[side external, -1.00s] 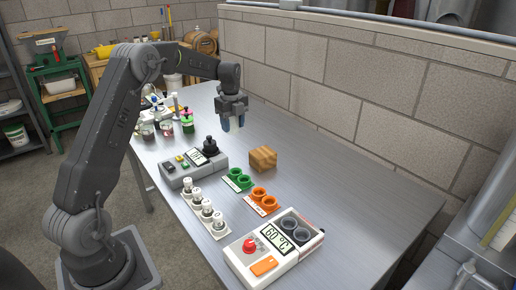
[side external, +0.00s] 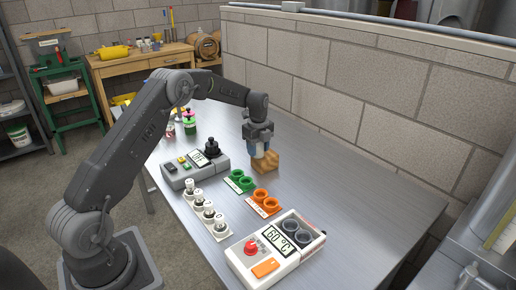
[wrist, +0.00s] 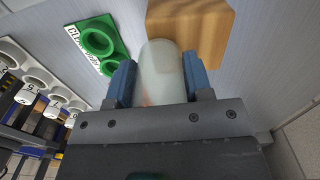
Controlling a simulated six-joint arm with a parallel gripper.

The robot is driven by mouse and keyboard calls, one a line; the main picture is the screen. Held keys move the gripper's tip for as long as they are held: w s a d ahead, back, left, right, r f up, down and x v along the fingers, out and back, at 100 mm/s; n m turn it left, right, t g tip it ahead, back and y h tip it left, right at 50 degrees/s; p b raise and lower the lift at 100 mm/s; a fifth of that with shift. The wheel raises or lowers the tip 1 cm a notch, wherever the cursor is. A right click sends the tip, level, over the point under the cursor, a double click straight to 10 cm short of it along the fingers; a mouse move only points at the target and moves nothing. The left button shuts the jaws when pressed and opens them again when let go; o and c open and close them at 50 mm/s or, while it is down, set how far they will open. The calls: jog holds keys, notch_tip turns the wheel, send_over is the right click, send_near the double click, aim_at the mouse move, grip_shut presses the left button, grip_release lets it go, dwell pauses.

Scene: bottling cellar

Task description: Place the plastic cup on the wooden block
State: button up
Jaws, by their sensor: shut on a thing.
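My gripper (side external: 259,148) is shut on the plastic cup (wrist: 161,75), a pale translucent cup held between its blue fingers. In the side external view the cup is mostly hidden by the fingers. The wooden block (side external: 267,164) stands on the metal table; it also shows at the top of the wrist view (wrist: 190,28). In the side external view my gripper is in front of the block's upper left part. In the wrist view the cup's end overlaps the block's near edge. I cannot tell whether cup and block touch.
A green two-ring holder (side external: 239,180) and an orange one (side external: 264,201) sit close to the block. A grey device with a black knob (side external: 195,170), a row of white-capped vials (side external: 205,210) and a 60 °C heater (side external: 277,250) stand nearby. The table right of the block is clear.

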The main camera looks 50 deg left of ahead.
jog(key=shift+f, duration=0.1)
jog(key=o, duration=0.9)
notch_tip(320, 180, up, 11)
jog(key=s+d+r+n+t, duration=0.1)
jog(key=s+d+r+n, duration=0.4)
jog(key=d+r, duration=0.4)
jog(key=s+d+r+n+t, duration=0.1)
jog(key=s+d+r+n, duration=0.15)
jog(key=s, duration=0.25)
jog(key=s+d+r+n+t, duration=0.1)
jog(key=s+d+r+n, duration=0.15)
jog(key=s+d, duration=0.2)
jog(key=s+d+f+n+t, duration=0.1)
jog(key=s+d+n, duration=0.1)
jog(key=s, duration=0.4)
jog(key=s+d+f+n, duration=0.2)
jog(key=s+n, duration=0.1)
jog(key=s, duration=0.3)
jog(key=s+d+f+n+t, duration=0.1)
jog(key=s+d+n, duration=0.2)
jog(key=s, duration=0.4)
jog(key=shift+s+f+t, duration=0.1)
jog(key=shift+f+t, duration=0.05)
jog(key=shift+t, duration=0.15)
